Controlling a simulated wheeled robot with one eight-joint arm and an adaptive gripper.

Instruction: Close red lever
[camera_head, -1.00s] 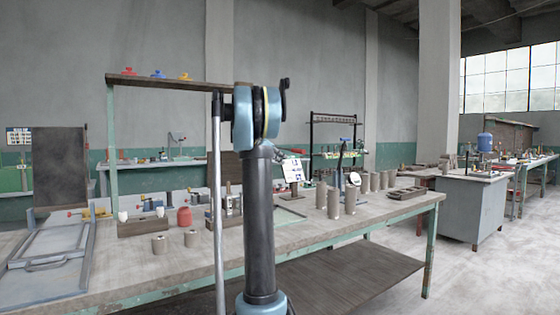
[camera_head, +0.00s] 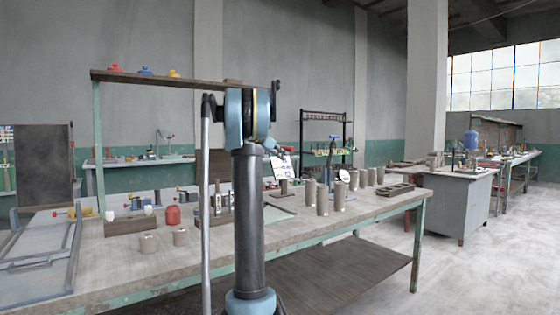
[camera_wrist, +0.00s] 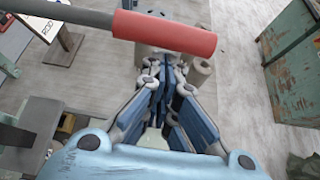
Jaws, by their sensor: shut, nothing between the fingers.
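The red lever shows in the wrist view as a grey rod ending in a thick red grip (camera_wrist: 165,32), crossing the top of the picture from the upper left. My gripper (camera_wrist: 160,62) is shut and empty, its blue-and-grey fingers together. In that picture the fingertips lie just below the red grip; I cannot tell whether they touch it. In the head view my arm stands in front of the bench, and I cannot make out the lever or the fingertips there.
A worn green cabinet (camera_wrist: 297,70) is at the wrist view's right.

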